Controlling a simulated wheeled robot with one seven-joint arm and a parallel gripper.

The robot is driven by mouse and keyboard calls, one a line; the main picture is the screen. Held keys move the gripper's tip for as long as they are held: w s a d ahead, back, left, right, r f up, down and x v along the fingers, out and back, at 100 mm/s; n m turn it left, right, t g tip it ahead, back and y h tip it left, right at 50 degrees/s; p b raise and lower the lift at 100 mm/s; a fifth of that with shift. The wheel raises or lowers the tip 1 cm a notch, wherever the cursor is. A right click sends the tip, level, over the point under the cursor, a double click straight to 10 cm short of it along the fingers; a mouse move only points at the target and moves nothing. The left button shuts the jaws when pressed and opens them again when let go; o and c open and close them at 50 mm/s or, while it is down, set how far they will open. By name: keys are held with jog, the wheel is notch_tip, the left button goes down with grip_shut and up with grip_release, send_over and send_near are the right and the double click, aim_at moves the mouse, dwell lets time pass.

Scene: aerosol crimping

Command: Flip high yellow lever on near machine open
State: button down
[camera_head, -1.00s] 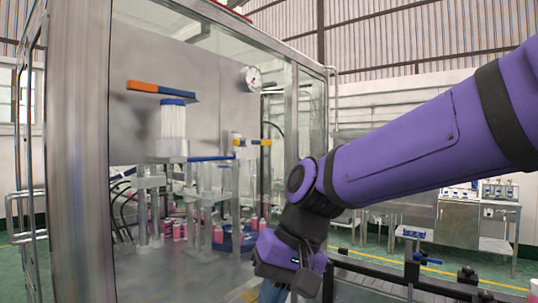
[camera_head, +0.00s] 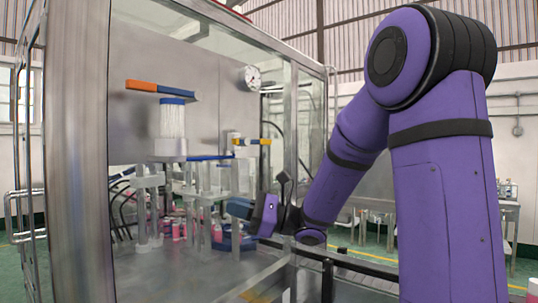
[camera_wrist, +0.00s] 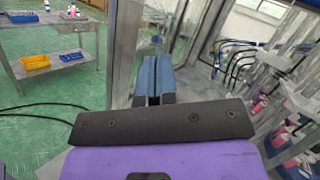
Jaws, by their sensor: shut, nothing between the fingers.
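A high lever (camera_head: 160,91), orange at its left end and blue at its right, lies nearly level above the near machine's clear ribbed cylinder (camera_head: 172,122). A second lever (camera_head: 252,142), yellow with a blue end, sits lower and farther right on the machinery behind. My gripper (camera_head: 238,208) is at the enclosure's open side, below and right of both levers and apart from them. Its blue fingers (camera_wrist: 154,78) are together with nothing between them. Neither lever can be clearly made out in the wrist view.
A metal enclosure post (camera_head: 80,150) stands at the near left. A dark rail (camera_head: 335,258) crosses below my arm. Pink cans (camera_head: 178,230) stand low among the machines. A round gauge (camera_head: 250,78) hangs on the back wall. The wrist view shows a side table with bins (camera_wrist: 62,60).

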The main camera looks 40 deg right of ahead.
aim_at(254, 142)
jog(key=w+d+m+t+h, duration=0.2)
jog(key=d+m+t+h, duration=0.2)
jog(key=d, duration=0.5)
jog(key=w+d+m+t+h, duration=0.2)
jog(key=d+m+t+h, duration=0.3)
jog(key=d+m+t, duration=0.4)
jog(key=shift+d+r+t, duration=0.2)
jog(key=shift+d+t, duration=0.15)
jog(key=shift+t, duration=0.25)
jog(key=shift+w, duration=0.15)
jog(key=s+r+x, duration=0.2)
jog(key=x, duration=1)
jog(key=shift+w+d+r, duration=0.25)
jog(key=shift+w+r, duration=0.05)
jog(key=shift+r, duration=0.05)
jog(key=shift+w+n+y, duration=0.1)
jog(key=shift+n+y, duration=0.2)
jog(key=shift+n, duration=0.2)
